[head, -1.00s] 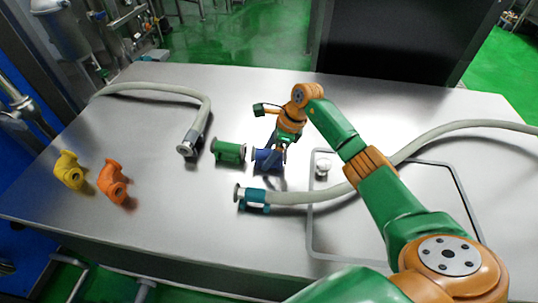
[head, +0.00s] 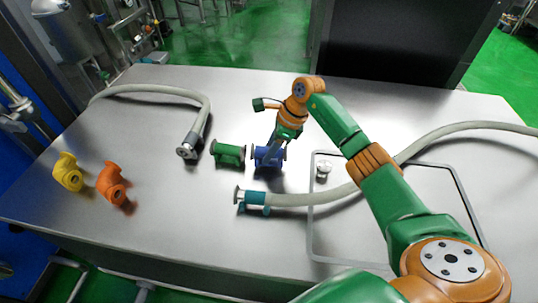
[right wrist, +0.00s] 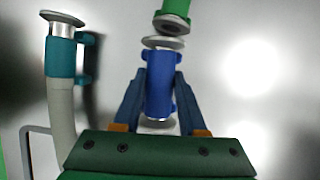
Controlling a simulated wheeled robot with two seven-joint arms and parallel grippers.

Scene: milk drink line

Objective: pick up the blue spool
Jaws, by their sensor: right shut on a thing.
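The blue spool (head: 264,161) lies on the steel table just right of the green spool (head: 228,153) in the head view. My right gripper (head: 276,150) reaches down over it and is shut on it. In the right wrist view the blue spool (right wrist: 158,82) sits between the two fingers (right wrist: 160,98), and its far flange is close to the flange of the green spool (right wrist: 173,14). I cannot tell whether the blue spool is clear of the table. My left gripper is not in view.
A hose with a teal-collared end (head: 255,198) lies in front of the blue spool and runs right. Another hose (head: 160,90) lies at back left. Yellow (head: 67,172) and orange (head: 111,183) elbow fittings stand at left. A small white-topped part (head: 323,168) is to the right.

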